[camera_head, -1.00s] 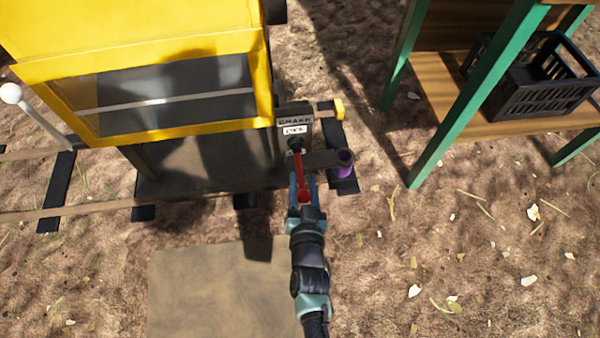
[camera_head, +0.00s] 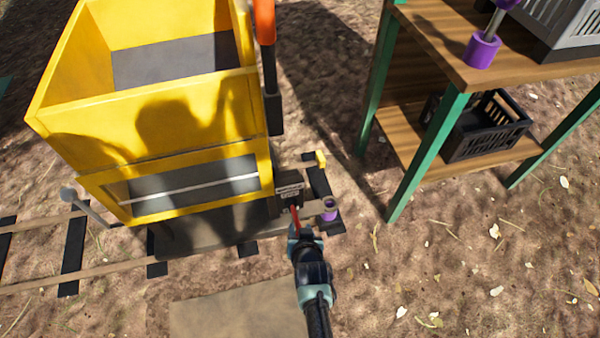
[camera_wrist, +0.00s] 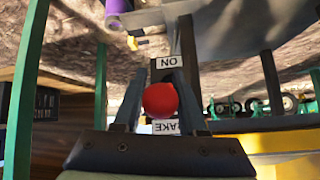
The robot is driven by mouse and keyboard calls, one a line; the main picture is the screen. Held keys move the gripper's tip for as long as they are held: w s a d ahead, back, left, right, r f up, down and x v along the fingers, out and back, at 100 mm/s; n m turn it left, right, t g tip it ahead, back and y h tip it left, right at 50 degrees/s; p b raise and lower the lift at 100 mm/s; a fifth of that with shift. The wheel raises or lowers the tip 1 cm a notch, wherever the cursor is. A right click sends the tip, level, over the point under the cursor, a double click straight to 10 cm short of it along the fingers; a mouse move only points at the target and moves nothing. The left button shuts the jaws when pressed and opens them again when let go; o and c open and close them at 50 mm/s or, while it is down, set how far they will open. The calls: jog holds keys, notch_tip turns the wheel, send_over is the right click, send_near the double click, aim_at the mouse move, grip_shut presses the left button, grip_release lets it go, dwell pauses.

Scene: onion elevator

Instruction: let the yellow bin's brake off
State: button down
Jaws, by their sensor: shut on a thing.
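The yellow bin (camera_head: 150,130) stands on a dark base on the rails, at left in the head view. At its front right corner is a dark brake box with a label plate (camera_head: 289,189). The red brake lever (camera_head: 296,217) sticks out from the box towards me. My gripper (camera_head: 298,232) is at the lever's end. In the wrist view my gripper (camera_wrist: 160,88) has a finger on each side of the lever's red knob (camera_wrist: 160,99) and is shut on it. An upside-down "ON" plate (camera_wrist: 168,62) shows beyond the knob; a partly hidden "BRAKE" plate (camera_wrist: 165,128) shows below it.
A grey-knobbed rod (camera_head: 68,195) is left of the bin. Ground at front right is open.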

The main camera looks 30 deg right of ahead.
jog(key=shift+w+r+p, duration=0.15)
jog(key=shift+r+p, duration=0.45)
jog(key=shift+p, duration=0.15)
jog(key=shift+d+r, duration=0.1)
jog(key=shift+c, duration=2.3)
grip_release()
jog(key=p+v, duration=0.7)
jog(key=v, duration=0.6)
